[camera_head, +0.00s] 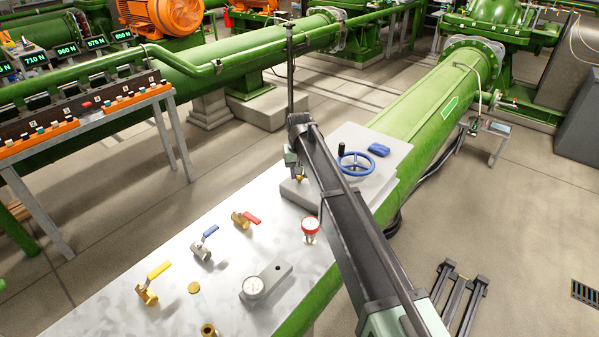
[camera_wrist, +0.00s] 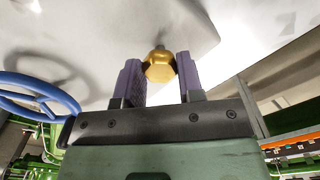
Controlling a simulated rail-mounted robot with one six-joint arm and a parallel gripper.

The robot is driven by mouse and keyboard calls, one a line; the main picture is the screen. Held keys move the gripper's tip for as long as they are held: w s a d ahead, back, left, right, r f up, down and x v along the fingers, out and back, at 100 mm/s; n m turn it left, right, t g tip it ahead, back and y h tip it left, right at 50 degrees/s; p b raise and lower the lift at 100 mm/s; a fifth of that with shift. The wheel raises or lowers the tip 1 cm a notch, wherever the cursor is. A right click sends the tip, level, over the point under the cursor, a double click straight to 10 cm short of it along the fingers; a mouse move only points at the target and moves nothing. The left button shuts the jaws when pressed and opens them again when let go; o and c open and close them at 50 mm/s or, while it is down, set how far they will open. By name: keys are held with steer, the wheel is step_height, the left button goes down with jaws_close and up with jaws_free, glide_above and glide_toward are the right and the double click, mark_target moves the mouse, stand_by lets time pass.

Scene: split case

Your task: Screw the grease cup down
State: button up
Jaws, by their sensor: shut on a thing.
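The brass grease cup (camera_wrist: 159,70) shows in the wrist view as a gold hexagonal piece between the two dark finger pads of my gripper (camera_wrist: 158,64). The jaws are shut on it. A short grey stem shows just beyond it, toward a pale grey block. In the head view my gripper (camera_head: 296,172) is at the left side of the pale block (camera_head: 375,150), low over it. A small bit of brass shows under the fingers there. The arm crosses in front and hides part of the block. Whether the thread is engaged cannot be told.
A blue handwheel (camera_head: 356,161) and a blue item (camera_head: 379,149) are on the block.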

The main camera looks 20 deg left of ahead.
steer(key=m, duration=0.6)
stand_by(0.5)
steer(key=o, duration=0.9)
step_height(320, 180, up, 11)
steer(key=p, duration=1)
steer(key=shift+f+p, duration=0.1)
steer(key=shift+p, duration=0.3)
